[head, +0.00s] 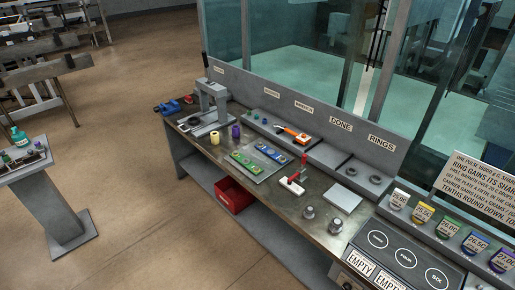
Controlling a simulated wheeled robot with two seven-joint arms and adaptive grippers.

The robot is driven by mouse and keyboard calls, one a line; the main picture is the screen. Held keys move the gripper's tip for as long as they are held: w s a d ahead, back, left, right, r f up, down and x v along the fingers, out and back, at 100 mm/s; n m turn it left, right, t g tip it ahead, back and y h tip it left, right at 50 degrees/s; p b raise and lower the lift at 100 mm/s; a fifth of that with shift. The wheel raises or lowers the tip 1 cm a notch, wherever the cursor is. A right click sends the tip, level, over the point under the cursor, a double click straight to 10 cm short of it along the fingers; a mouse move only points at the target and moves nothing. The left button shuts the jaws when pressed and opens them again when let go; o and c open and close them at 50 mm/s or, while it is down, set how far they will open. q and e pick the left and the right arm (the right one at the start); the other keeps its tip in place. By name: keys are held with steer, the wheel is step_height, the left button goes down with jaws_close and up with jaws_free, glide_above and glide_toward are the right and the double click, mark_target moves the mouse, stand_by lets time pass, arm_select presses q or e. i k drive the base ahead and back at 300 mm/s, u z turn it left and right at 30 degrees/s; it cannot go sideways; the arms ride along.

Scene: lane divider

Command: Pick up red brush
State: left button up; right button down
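A small item with a red upright part and a pale, red-edged base (292,184) lies on the workbench (262,203), right of the flat plate with green and blue strips. It may be the red brush, but it is too small to tell for sure. An orange-and-dark tool (293,135) lies on the raised shelf behind it. A small red piece (188,99) sits at the bench's far left end beside a blue item. Neither of my grippers is in view.
A grey press-like stand (211,106) and a purple cylinder (236,131) stand at the bench's left. Metal knobs (308,212) stand in front. A red bin (233,195) sits below. Labelled jars (422,213) line the right shelf. A side table (40,172) stands left; floor between is clear.

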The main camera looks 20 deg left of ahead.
mark_target(188, 99)
steer(key=u, duration=1.75)
steer(key=i, duration=6.05)
steer(key=z, duration=3.6)
